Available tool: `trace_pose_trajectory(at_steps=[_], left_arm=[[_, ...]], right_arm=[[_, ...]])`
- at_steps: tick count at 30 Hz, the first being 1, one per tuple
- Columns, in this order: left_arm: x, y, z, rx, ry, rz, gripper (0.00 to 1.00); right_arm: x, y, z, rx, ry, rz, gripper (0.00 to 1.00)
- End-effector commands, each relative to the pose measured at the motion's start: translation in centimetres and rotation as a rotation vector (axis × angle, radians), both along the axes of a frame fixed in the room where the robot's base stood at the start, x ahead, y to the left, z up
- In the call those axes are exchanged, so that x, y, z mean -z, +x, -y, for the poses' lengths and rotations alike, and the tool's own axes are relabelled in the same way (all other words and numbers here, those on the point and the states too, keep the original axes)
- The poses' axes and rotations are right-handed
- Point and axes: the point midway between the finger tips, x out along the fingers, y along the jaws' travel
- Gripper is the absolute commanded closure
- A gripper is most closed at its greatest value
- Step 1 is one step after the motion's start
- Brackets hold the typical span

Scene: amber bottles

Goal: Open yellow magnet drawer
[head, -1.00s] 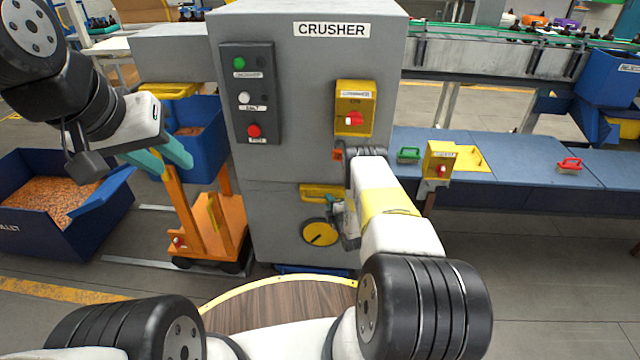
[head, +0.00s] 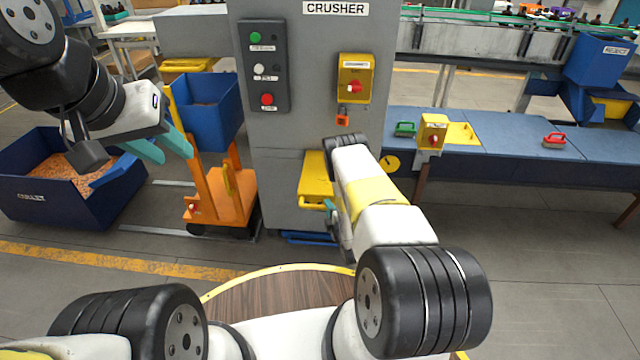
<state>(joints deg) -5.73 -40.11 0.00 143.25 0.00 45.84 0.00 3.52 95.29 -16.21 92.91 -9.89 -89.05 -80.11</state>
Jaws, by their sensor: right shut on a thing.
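The yellow drawer (head: 315,172) sticks out from the lower front of the grey crusher (head: 280,135), with its bar handle (head: 312,206) at the near end. My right gripper (head: 330,207) is shut on the right part of this handle. Its fingers are partly hidden by my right forearm, which also covers the drawer's right side. My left gripper (head: 172,152) is open and empty, raised at the left, away from the drawer.
A yellow switch box (head: 354,75) and a dark button panel (head: 262,65) are on the crusher. An orange cart (head: 205,205) and blue bin (head: 75,195) stand left. A blue bench (head: 495,130) runs right. Floor in front of the crusher is partly clear.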

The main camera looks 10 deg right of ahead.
Motion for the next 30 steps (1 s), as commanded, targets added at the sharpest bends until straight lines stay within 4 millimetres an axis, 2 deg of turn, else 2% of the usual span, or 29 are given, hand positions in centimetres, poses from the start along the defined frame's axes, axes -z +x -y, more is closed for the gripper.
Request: trace_pose_trajectory(at_steps=[6, 17, 18, 20, 30], left_arm=[[0.01, 0.01, 0.00, 0.000, 0.000, 0.000, 0.66], [-0.01, 0.01, 0.00, 0.000, 0.000, 0.000, 0.66], [-0.01, 0.01, 0.00, 0.000, 0.000, 0.000, 0.66], [0.01, 0.01, 0.00, 0.000, 0.000, 0.000, 0.66], [0.00, 0.00, 0.00, 0.000, 0.000, 0.000, 0.66]], right_arm=[[0.08, -0.74, -0.23, 0.000, 0.000, -0.002, 1.00], [0.08, -0.78, -0.24, 0.000, 0.000, -0.002, 1.00], [0.08, -0.78, -0.24, 0.000, 0.000, -0.002, 0.74], [0.07, -0.77, -0.23, 0.000, 0.000, -0.002, 0.62], [0.01, -0.84, -0.19, 0.000, 0.000, -0.001, 0.60]])
